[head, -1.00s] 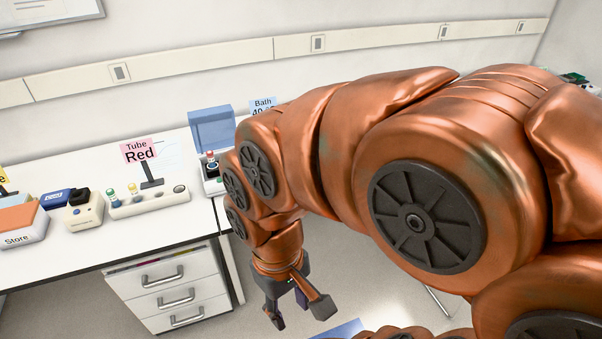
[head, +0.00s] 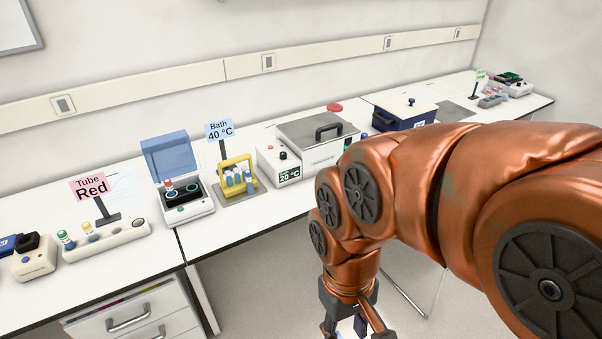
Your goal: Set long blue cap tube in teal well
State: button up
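My gripper (head: 352,330) hangs low at the bottom edge, in front of the bench, with its fingers spread apart. Its tips are partly cut off, and a small bluish patch shows between them that I cannot identify.
A white strip holder (head: 120,238) with green- and yellow-capped tubes stands left, by the "Tube Red" sign (head: 90,187). A water bath (head: 318,145) with a grey lid and a dark blue box (head: 405,112) stand right of the rack. The front bench edge lies behind my gripper.

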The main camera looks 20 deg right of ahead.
aim_at(194, 196)
jog(key=z, duration=1.15)
jog(key=i, duration=2.4)
jog(key=u, duration=3.85)
